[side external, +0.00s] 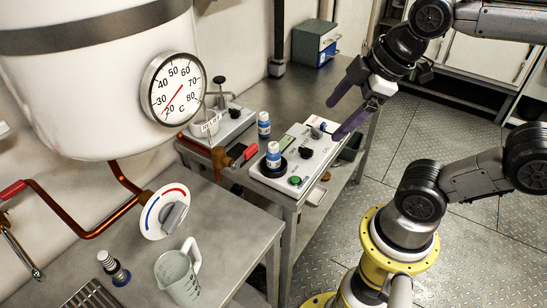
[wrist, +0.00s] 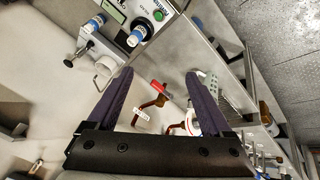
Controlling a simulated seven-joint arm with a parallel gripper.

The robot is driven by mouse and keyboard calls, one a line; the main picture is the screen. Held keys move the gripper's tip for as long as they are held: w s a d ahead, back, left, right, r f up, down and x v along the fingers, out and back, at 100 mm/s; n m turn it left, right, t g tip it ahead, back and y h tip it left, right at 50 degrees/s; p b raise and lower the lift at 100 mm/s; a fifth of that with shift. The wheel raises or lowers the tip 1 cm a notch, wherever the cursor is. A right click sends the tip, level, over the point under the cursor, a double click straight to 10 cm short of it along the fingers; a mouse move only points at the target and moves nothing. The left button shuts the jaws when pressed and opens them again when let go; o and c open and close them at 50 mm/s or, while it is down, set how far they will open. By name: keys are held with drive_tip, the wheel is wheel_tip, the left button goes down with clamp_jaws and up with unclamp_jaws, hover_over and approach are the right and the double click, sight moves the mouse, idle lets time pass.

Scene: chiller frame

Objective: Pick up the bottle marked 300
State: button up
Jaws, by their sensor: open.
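Two small white bottles with blue bands stand at the bench equipment. The front bottle (side external: 273,155) is on a dark round seat on the white control box. The rear bottle (side external: 264,125) stands behind the box. I cannot read a 300 on either. In the wrist view, the bottle nearer the green button (wrist: 137,35) and the other bottle (wrist: 95,22) show at the upper left, outside the fingers. My gripper (side external: 334,120) has purple fingers, open and empty, above and right of the bottles. It also shows in the wrist view (wrist: 160,73).
The white control box (side external: 314,147) carries knobs and a green button (side external: 295,181). A red-handled valve (side external: 243,155) is left of the front bottle. A large white tank with a dial (side external: 176,88) overhangs the left. A jug (side external: 178,278) stands on the lower table.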

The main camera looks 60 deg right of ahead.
drive_tip(key=w+r+n+g, duration=0.1)
drive_tip(key=w+n, duration=0.6)
drive_tip(key=n+g, duration=0.4)
drive_tip(key=n, duration=0.1)
hover_over(273, 145)
drive_tip(key=a, duration=0.1)
wheel_tip(273, 145, down, 9)
drive_tip(key=shift+g, duration=0.4)
wheel_tip(273, 145, down, 9)
drive_tip(key=shift+d+r, duration=0.15)
drive_tip(key=shift+r, duration=0.05)
drive_tip(key=shift+d+f, duration=0.15)
drive_tip(key=shift+f, duration=1.45)
drive_tip(key=shift+d+f, duration=0.15)
drive_tip(key=shift+f, duration=1.4)
clamp_jaws()
drive_tip(key=shift+r, duration=0.1)
